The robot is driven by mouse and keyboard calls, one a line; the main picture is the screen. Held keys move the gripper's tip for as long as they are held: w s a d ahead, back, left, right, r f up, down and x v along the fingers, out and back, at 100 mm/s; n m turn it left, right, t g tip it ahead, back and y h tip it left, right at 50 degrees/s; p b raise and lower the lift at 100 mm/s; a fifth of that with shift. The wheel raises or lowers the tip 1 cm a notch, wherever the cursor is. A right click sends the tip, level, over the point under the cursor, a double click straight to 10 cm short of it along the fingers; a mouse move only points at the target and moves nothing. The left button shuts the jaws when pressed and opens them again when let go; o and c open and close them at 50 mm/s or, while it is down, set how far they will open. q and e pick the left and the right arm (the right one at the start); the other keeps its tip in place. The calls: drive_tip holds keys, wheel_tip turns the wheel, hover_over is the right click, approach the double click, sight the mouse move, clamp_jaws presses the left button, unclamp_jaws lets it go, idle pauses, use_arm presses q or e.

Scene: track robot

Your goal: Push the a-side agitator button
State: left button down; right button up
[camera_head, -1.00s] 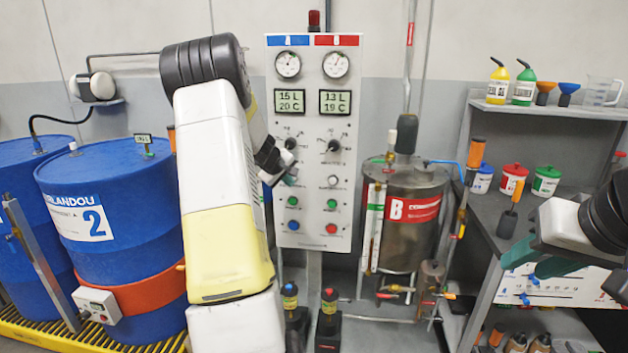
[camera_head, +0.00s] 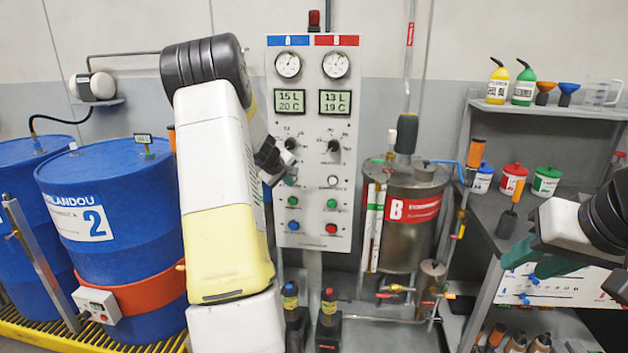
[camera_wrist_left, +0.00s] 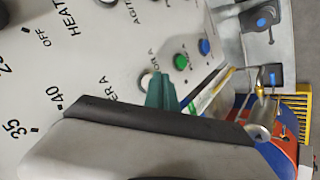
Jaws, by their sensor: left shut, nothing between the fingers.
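The control panel (camera_head: 312,255) stands upright on a post, with a blue A column on its left and a red B column on its right. My left gripper (camera_head: 289,180) is shut and empty at the A column, below its dark knob (camera_head: 291,144) and above the green button (camera_head: 292,201). In the left wrist view the teal fingertips (camera_wrist_left: 162,92) partly cover a white button (camera_wrist_left: 147,80) beside a label ending in "OR A". I cannot tell whether they touch it. My right gripper (camera_head: 538,260) is at the right, before the shelf; its opening is unclear.
The A column also has a blue button (camera_head: 293,225), and the B column a white button (camera_head: 332,181). A steel tank (camera_head: 405,245) marked B stands right of the panel, and a blue drum (camera_head: 110,210) stands left. A grey shelf unit (camera_head: 570,190) is at the right.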

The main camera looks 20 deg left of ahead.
use_arm(q)
drive_tip(key=shift+w+a, duration=0.1)
drive_tip(key=shift+w, duration=0.25)
drive_tip(key=shift+s, duration=0.4)
idle(0.3)
drive_tip(key=s+d, duration=0.1)
drive_tip(key=s, duration=0.4)
drive_tip(key=shift+s+d, duration=0.3)
drive_tip(key=shift+s, duration=0.1)
idle(1.8)
